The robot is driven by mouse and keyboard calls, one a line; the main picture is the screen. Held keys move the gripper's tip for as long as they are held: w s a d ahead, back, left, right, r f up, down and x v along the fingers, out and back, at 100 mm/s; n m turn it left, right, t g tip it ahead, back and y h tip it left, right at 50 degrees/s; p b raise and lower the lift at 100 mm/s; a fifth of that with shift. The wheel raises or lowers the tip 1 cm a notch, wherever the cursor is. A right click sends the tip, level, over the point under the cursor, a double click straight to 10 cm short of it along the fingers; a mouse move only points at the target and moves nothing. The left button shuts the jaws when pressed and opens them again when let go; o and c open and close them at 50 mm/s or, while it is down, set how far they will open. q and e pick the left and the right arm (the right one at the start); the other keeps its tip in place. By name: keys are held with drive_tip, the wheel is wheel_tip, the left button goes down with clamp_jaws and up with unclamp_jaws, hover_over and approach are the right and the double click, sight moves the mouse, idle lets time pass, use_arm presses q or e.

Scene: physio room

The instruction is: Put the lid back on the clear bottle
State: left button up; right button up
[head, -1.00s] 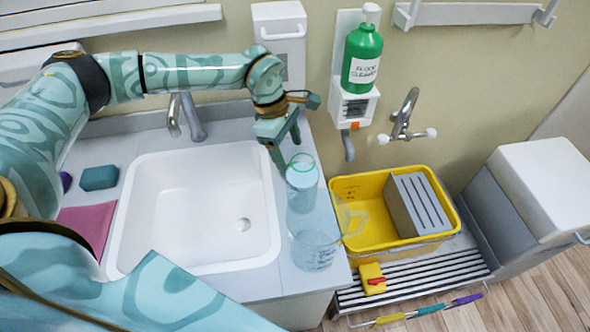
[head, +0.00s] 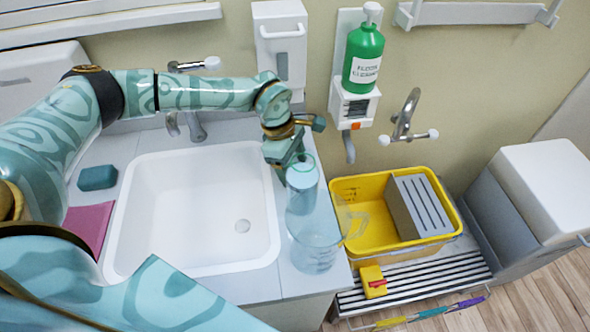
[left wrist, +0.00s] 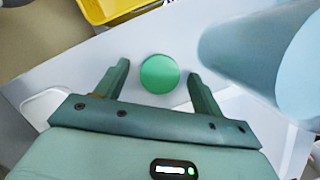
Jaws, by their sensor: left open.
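The clear bottle (head: 302,192) stands upright on the counter strip right of the sink. It also shows large and blurred at the right of the left wrist view (left wrist: 268,58). A round green lid (left wrist: 160,73) lies flat on the pale counter in the left wrist view, beside the bottle. In the head view I cannot make it out clearly behind the bottle's green-edged top. My left gripper (head: 287,163) points down just behind the bottle. In the left wrist view its open fingers (left wrist: 159,70) sit on either side of the lid. My right gripper is out of view.
A clear jug (head: 315,252) stands in front of the bottle. The white sink (head: 195,262) is to the left, with a teal sponge (head: 97,177) and a pink cloth (head: 88,224). A yellow bucket (head: 362,235) stands right; a green cleaner bottle (head: 362,58) hangs above.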

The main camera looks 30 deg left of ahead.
use_arm(q)
drive_tip(key=c, duration=1)
drive_tip(key=shift+r, duration=0.15)
drive_tip(key=shift+c, duration=0.2)
wheel_tip(320, 180, up, 28)
drive_tip(key=p, duration=0.4)
